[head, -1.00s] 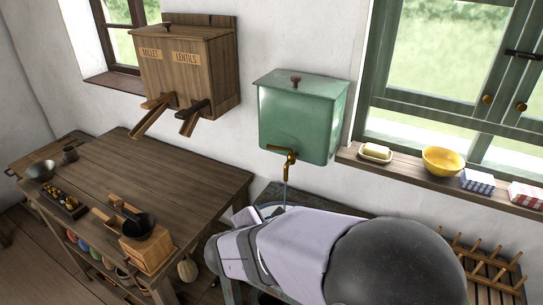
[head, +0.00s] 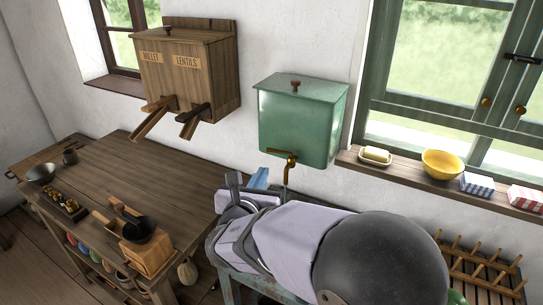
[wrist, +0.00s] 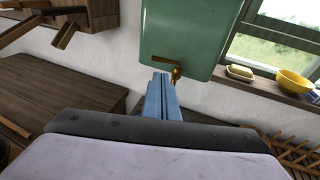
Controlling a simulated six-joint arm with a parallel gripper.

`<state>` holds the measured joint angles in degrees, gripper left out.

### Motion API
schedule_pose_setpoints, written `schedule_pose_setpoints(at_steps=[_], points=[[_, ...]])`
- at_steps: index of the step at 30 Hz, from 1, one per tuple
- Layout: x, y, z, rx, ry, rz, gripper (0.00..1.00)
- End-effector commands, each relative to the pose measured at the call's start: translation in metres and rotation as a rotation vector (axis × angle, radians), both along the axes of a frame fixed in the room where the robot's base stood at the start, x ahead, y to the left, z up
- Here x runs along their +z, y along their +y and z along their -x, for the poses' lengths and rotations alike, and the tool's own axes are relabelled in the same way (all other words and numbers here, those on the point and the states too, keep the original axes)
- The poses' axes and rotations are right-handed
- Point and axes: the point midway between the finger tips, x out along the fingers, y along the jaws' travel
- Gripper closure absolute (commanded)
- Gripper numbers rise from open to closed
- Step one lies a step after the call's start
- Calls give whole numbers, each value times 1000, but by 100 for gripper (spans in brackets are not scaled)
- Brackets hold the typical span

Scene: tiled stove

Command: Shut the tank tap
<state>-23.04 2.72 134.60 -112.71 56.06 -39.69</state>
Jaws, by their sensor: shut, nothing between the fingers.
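The green tank (head: 300,125) hangs on the white wall, with a lid and a dark knob. Its brass tap (head: 288,160) is low on the front; a lever points left and the spout points down. In the wrist view the fingers (wrist: 160,80) end just below the lever of the tap (wrist: 177,70), left of the spout. I cannot tell whether they touch it. I cannot make out water at the spout; my arm hides the area below.
A wooden bin (head: 185,70) with two chutes hangs left of the tank. A wooden table (head: 150,180) stands at left. The windowsill (head: 440,185) at right holds a butter dish (head: 375,155), a yellow bowl (head: 443,163) and two checked boxes. A peg rack (head: 480,265) is below.

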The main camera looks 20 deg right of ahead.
Motion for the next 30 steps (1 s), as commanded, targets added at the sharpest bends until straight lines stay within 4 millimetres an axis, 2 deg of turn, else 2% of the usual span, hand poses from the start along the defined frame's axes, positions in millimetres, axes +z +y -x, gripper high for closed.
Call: schedule_pose_setpoints(at_steps=[18, 24, 30], points=[[-17, -46, -84, -2, 4, -2, 100], [-21, -54, -100, -1, 2, -2, 100], [-24, -58, -107, 0, 1, -3, 100]])
